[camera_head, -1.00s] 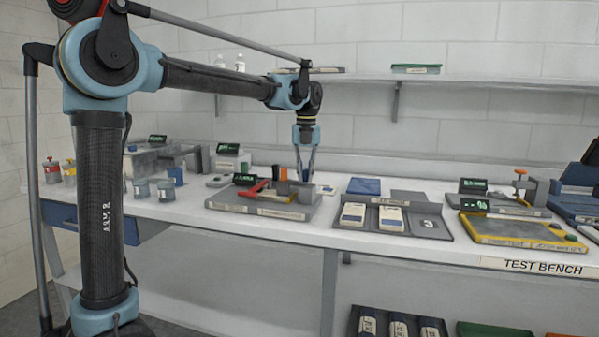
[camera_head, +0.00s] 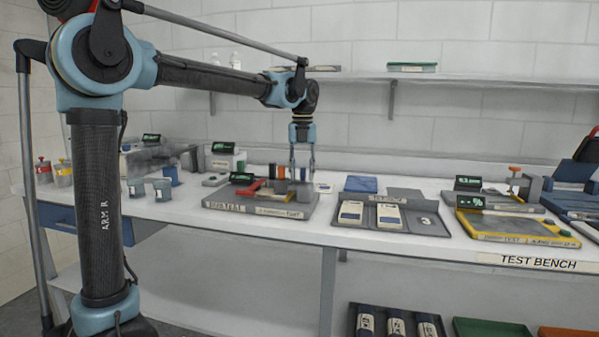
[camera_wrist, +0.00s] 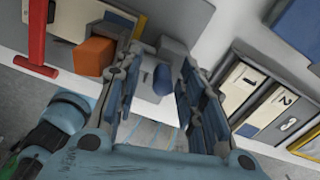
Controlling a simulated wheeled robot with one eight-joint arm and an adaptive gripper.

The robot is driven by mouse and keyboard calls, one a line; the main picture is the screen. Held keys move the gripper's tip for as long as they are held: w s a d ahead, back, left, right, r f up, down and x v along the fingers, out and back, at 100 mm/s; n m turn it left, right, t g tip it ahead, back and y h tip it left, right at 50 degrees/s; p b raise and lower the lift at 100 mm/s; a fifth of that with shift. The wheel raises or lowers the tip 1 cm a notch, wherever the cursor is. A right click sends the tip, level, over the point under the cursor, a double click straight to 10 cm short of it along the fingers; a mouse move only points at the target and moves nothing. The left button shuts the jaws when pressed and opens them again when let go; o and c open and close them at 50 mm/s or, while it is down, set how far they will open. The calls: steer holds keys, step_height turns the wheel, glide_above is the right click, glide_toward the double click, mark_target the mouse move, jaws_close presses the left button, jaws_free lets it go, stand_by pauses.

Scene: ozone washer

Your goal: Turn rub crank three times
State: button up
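The grey rub tester (camera_head: 235,205) sits on the white bench, with a front label that seems to read "RUB TEST". It carries a red lever (camera_head: 252,188), which also shows at the upper left of the wrist view (camera_wrist: 36,45), and an orange block (camera_wrist: 95,56). My gripper (camera_head: 302,178) points down at the tester's right end. Its fingers are apart in the wrist view. A dark blue rounded knob (camera_wrist: 162,79), likely the crank's handle, shows between them with gaps on both sides. The crank's arm is not clear.
A grey tray (camera_head: 420,222) with two numbered cards stands to the right, and a yellow-edged tester (camera_head: 515,228) beyond it. Small grey pots (camera_head: 162,189) stand to the left. A blue pad (camera_head: 362,184) lies behind the tray. A shelf (camera_head: 450,76) runs above.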

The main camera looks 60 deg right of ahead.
step_height(320, 180, up, 12)
stand_by(0.6)
steer(key=shift+w, duration=0.1)
steer(key=shift+c, duration=0.5)
